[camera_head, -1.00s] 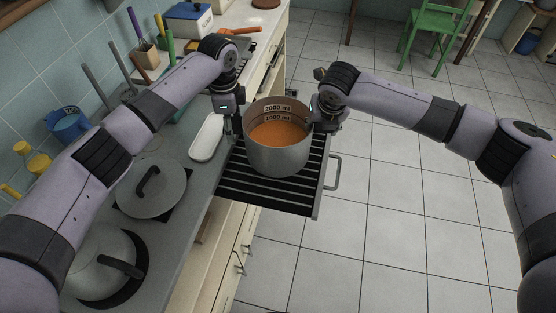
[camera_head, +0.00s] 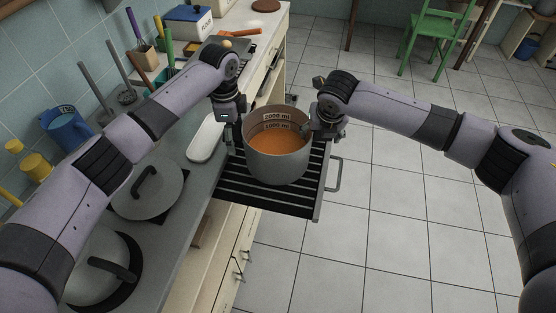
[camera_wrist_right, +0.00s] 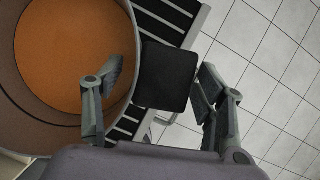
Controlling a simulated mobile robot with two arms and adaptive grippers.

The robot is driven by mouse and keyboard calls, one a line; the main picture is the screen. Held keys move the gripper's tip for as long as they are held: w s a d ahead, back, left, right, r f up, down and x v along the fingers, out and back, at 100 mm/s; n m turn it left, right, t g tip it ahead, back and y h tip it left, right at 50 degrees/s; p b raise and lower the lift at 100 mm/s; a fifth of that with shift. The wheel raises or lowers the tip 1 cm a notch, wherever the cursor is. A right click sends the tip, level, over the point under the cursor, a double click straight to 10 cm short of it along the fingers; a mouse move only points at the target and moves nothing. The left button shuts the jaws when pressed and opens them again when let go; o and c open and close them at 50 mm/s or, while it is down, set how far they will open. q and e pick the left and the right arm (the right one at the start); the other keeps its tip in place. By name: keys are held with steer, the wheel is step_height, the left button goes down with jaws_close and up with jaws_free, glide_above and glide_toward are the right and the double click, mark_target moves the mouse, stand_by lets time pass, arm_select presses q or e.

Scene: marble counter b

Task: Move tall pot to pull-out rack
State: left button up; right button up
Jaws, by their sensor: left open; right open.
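The tall pot (camera_head: 277,165), grey with orange-brown liquid and measuring marks inside, stands upright on the dark slatted pull-out rack (camera_head: 240,190). The rack sticks out from the counter front. My left gripper (camera_head: 233,136) is at the pot's left side; its fingertips are partly hidden. My right gripper (camera_head: 318,130) is at the pot's right rim. In the right wrist view, the right gripper (camera_wrist_right: 160,82) is open, with the pot's black handle (camera_wrist_right: 168,78) between its fingers. One finger is over the pot's inside and the other outside.
A lidded pan (camera_head: 150,190) and another lidded pot (camera_head: 95,265) sit on the hob at the left. A white oblong dish (camera_head: 205,140) lies on the counter beside the rack. Utensils and a blue jug (camera_head: 66,130) stand along the wall. Tiled floor lies open to the right.

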arm_select(q)
steer(key=shift+w+a, duration=0.1)
arm_select(e)
steer(key=shift+d, duration=0.1)
arm_select(q)
steer(key=shift+r, duration=0.2)
step_height(320, 180, up, 10)
steer(key=shift+r, duration=0.15)
arm_select(e)
steer(key=shift+r, duration=0.1)
arm_select(q)
steer(key=shift+r, duration=0.55)
arm_select(e)
steer(key=v, duration=1.1)
steer(key=shift+r, duration=0.35)
arm_select(q)
steer(key=shift+f, duration=0.1)
arm_select(e)
steer(key=shift+s+d+f, duration=0.1)
steer(key=shift+s, duration=0.1)
